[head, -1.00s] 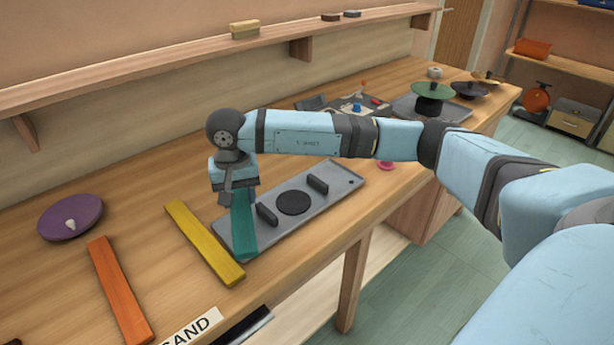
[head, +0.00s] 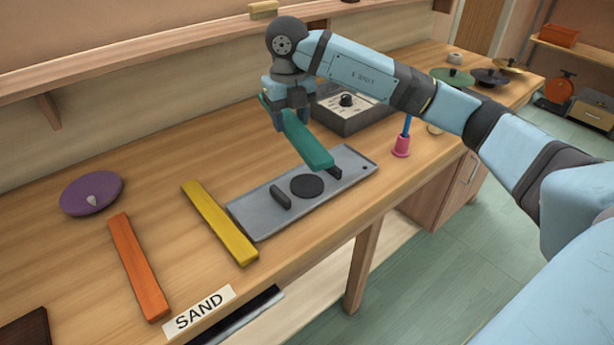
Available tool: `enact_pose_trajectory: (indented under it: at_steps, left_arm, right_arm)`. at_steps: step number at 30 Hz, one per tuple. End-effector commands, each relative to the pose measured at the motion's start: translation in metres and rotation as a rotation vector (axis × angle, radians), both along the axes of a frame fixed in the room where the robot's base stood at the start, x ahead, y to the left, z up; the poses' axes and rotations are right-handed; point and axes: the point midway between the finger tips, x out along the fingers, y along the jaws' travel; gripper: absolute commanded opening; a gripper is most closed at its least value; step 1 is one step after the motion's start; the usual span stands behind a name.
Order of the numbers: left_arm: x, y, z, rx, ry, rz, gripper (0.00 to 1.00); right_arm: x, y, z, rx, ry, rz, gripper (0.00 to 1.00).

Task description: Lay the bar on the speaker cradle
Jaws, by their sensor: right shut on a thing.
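My right gripper (head: 291,112) is shut on the teal bar (head: 309,144) near its back end. The bar hangs above the back of the speaker cradle, with its front end over the area near the right post. The cradle is a grey tray (head: 258,222) with a round black speaker disc (head: 307,186) and two dark upright posts, the left post (head: 280,197) and the right post (head: 333,172), which the bar partly hides. The bar looks clear of the cradle, but I cannot tell the gap exactly. My left gripper is not in view.
A yellow bar (head: 219,222) lies just left of the cradle, and an orange bar (head: 138,266) lies farther left. A purple disc (head: 91,193) is at the left. A control box (head: 348,112) stands behind the cradle, and a pink holder (head: 401,146) stands to its right. A SAND label (head: 199,311) is at the front edge.

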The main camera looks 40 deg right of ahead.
Motion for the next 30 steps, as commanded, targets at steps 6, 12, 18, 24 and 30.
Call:
enact_pose_trajectory:
  at_steps: [6, 12, 18, 24, 30]
  left_arm:
    - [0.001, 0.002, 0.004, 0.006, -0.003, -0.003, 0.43]
    - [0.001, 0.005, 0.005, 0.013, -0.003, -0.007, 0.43]
    - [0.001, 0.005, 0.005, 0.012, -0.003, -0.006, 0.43]
    - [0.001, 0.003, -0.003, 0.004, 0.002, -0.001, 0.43]
    - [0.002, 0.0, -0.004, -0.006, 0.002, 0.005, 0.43]
  right_arm:
    - [-0.002, -0.018, 0.026, 0.003, -0.002, -0.606, 0.18]
    - [-0.004, -0.031, 0.043, 0.004, 0.0, -1.067, 0.18]
    - [-0.005, -0.038, 0.051, 0.004, 0.0, -1.302, 0.18]
    - [-0.006, -0.038, 0.022, 0.001, 0.005, -1.343, 0.18]
    - [-0.007, -0.039, -0.03, -0.001, 0.005, -1.343, 0.18]
